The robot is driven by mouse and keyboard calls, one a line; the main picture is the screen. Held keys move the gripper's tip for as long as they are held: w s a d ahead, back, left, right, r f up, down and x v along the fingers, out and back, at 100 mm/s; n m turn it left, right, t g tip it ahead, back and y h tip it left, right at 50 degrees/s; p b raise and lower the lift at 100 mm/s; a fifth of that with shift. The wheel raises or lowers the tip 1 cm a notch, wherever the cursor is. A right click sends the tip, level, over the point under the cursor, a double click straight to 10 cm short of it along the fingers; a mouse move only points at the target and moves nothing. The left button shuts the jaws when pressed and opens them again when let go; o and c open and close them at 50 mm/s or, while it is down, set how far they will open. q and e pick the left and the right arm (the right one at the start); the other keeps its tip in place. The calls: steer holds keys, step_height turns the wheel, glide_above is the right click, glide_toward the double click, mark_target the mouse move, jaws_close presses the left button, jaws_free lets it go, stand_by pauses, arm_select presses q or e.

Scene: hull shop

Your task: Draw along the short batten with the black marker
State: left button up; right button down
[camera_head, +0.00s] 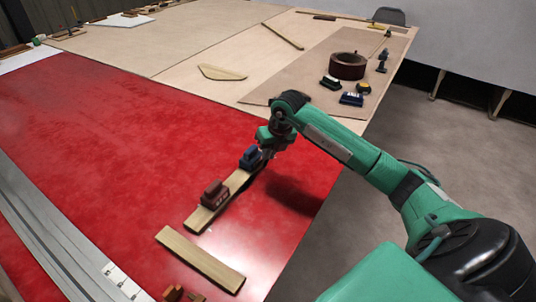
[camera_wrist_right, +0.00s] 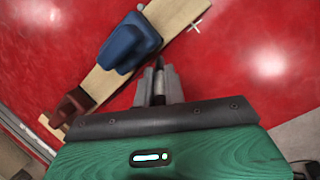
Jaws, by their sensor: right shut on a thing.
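A pale wooden batten (camera_head: 232,184) lies on the red sheet with a red-brown weight (camera_head: 214,194) and a blue weight (camera_head: 251,158) on it. It also shows in the right wrist view (camera_wrist_right: 106,80), with the blue weight (camera_wrist_right: 130,43) nearest my fingers. My right gripper (camera_head: 268,152) is beside the far end of this batten, close to the blue weight. In the wrist view its fingers (camera_wrist_right: 159,88) are shut on a dark, slim thing, likely the black marker (camera_wrist_right: 158,92); its tip is hard to make out. My left gripper is not in view.
A second bare batten (camera_head: 200,259) lies nearer on the red sheet (camera_head: 110,135). A white cross mark (camera_wrist_right: 195,25) shows by the weighted batten's end. Beyond stand a dark red ring (camera_head: 347,66) and several small blocks. Grey metal strips (camera_head: 45,225) run at left.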

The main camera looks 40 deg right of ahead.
steer(key=shift+w+d, duration=0.15)
steer(key=shift+d, duration=0.25)
steer(key=shift+d, duration=0.1)
steer(key=shift+w+d, duration=0.3)
steer(key=shift+d, duration=0.3)
steer(key=shift+d, duration=0.15)
steer(key=shift+w+d+b, duration=0.3)
steer(key=shift+d, duration=0.25)
steer(key=shift+w+d, duration=0.3)
steer(key=shift+d, duration=0.4)
steer(key=shift+d, duration=0.1)
steer(key=shift+w+d, duration=0.2)
steer(key=shift+d, duration=0.3)
